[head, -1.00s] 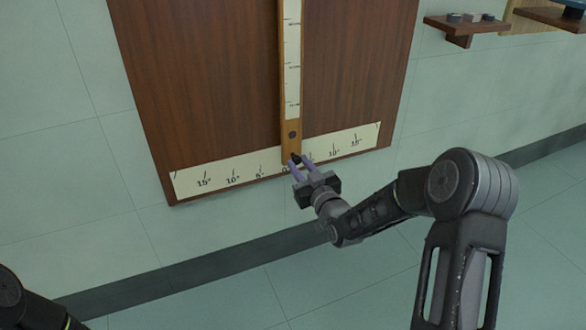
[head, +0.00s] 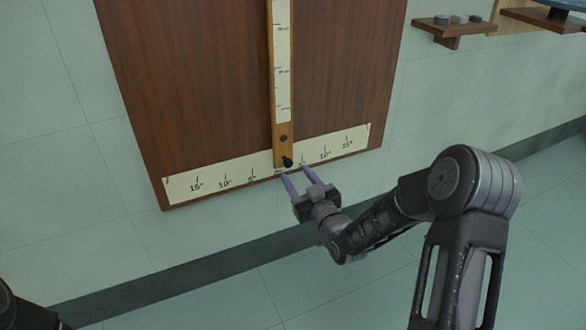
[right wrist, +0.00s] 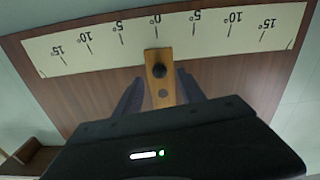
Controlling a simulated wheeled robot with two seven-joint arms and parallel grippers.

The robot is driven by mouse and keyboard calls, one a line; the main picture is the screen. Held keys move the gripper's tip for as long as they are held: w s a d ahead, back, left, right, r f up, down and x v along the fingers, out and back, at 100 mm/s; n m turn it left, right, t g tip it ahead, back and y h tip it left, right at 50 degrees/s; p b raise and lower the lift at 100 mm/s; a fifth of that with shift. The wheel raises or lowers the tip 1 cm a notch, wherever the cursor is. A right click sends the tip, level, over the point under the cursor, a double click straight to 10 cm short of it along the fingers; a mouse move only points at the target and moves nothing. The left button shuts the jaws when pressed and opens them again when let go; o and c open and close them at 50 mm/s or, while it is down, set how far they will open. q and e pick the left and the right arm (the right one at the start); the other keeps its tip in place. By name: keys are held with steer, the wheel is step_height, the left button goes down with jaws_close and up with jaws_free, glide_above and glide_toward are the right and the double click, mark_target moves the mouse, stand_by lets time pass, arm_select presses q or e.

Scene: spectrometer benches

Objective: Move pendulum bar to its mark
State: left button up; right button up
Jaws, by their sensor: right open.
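The pendulum bar (head: 283,120) is a light wooden strip with a white scale, hanging down a dark wood board (head: 190,100). A black knob (head: 287,162) sits at its lower end. The bar's end is by the 0° mark of the white angle scale (head: 212,183). In the right wrist view the bar (right wrist: 171,92) and knob (right wrist: 158,71) lie near 0°, seen upside down. My left gripper is out of view.
Small wall shelves (head: 452,27) with little objects are at the upper right. The board's lower edge is above a dark skirting strip (head: 160,266). The tiled floor (head: 320,295) below is clear.

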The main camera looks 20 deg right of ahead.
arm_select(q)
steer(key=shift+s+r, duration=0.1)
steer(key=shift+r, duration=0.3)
arm_select(e)
steer(key=s, duration=0.3)
steer(key=shift+s+d, duration=0.15)
steer(key=shift+s, duration=0.15)
steer(key=shift+f, duration=0.1)
